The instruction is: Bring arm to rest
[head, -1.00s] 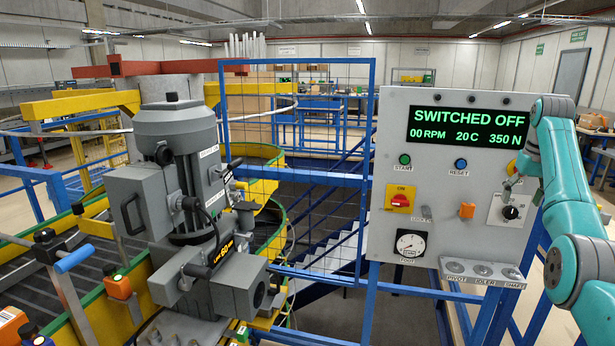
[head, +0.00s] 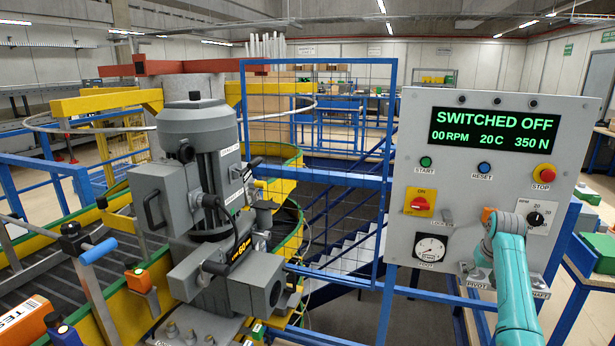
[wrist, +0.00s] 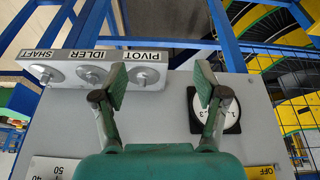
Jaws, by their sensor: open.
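My gripper (wrist: 160,88) shows in the wrist view with its two fingers spread apart and nothing between them. It is in front of the lower part of the grey control panel (head: 455,190). In the head view my teal arm covers part of the panel's lower right, and the fingertips are hidden there. The panel's display (head: 494,127) reads SWITCHED OFF, 00 RPM, 20 C, 350 N. The round gauge (wrist: 228,110) lies beyond the right finger in the wrist view, and the shelf marked PIVOT, IDLER, SHAFT (wrist: 92,70) lies to the left.
The panel carries a START button (head: 426,162), a RESET button (head: 484,169), a red STOP button (head: 544,173), a red switch (head: 420,202) and a dial (head: 535,219). The grey motor unit (head: 200,180) and conveyor stand at left. A blue mesh fence (head: 390,150) stands between.

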